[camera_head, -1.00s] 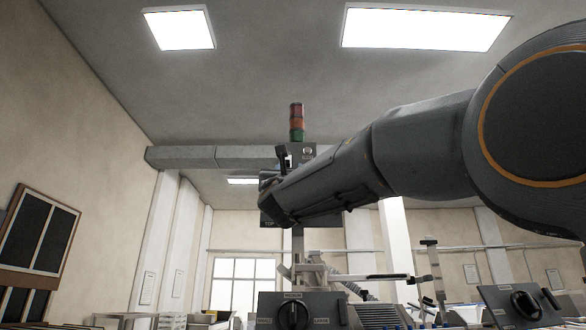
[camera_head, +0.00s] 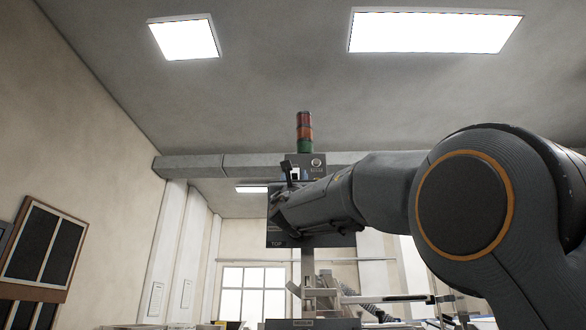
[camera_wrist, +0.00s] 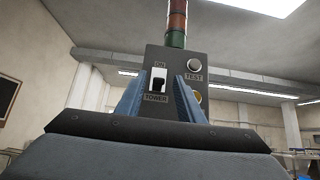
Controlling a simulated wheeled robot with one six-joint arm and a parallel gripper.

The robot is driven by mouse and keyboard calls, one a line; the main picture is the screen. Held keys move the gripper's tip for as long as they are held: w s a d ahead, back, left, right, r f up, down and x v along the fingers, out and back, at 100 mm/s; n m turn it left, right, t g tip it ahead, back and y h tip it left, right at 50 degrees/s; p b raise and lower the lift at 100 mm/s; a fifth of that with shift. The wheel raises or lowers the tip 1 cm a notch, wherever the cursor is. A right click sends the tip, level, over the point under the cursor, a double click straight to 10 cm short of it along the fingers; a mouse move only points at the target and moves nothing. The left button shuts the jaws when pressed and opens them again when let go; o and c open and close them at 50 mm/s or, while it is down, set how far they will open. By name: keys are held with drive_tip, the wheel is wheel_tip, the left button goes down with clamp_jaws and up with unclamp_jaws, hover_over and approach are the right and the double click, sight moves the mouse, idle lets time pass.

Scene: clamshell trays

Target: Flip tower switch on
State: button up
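The tower switch (camera_wrist: 158,83) is a black toggle on a white plate, on a dark control box (camera_wrist: 175,60), between the labels ON above and TOWER below. Its black lever appears to sit in the lower part of the plate. My gripper (camera_wrist: 160,77) is open. Its two blue fingers stand apart on either side of the switch in the picture; I cannot tell whether they touch the box. In the head view the box (camera_head: 318,166) is partly hidden by my gripper (camera_head: 285,180) and arm. Nothing shows between the fingers but the switch behind.
A round TEST button (camera_wrist: 194,66) is right of the switch. A yellow part (camera_wrist: 197,97) shows behind the right finger. A red, orange and green light stack (camera_head: 304,133) stands on the box.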

drive_tip(key=shift+w+r+p, duration=0.3)
drive_tip(key=shift+w+r, duration=0.1)
drive_tip(key=shift+w, duration=0.05)
clamp_jaws()
drive_tip(key=shift+a, duration=0.1)
